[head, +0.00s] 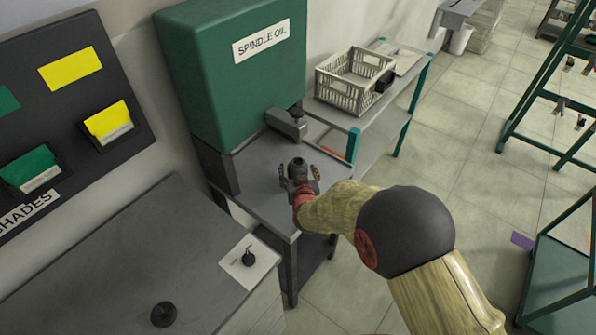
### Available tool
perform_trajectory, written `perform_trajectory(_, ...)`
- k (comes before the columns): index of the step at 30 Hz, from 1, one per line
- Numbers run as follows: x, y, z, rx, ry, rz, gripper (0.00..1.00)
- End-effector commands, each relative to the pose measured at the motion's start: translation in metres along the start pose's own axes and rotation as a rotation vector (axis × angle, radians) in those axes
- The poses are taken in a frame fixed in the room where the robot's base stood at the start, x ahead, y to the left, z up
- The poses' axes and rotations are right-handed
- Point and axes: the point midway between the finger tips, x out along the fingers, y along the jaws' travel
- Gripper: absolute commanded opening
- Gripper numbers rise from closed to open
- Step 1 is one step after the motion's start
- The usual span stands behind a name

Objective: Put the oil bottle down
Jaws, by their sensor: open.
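A dark object with a rounded top, which looks like the oil bottle (297,167), is upright at the grey shelf of the green spindle oil dispenser (235,75). My gripper (299,174) is open, with one finger on each side of the bottle. The bottle's lower part is hidden by the gripper, so I cannot tell whether its base touches the grey shelf (255,170). The dispenser's dark spout (290,122) is just behind the bottle.
A cream crate (350,80) stands on a side table behind.

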Motion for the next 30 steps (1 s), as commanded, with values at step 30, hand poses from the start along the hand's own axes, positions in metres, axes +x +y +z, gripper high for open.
perform_trajectory(30, -0.119, 0.000, -0.004, 0.000, 0.001, 0.000, 0.68)
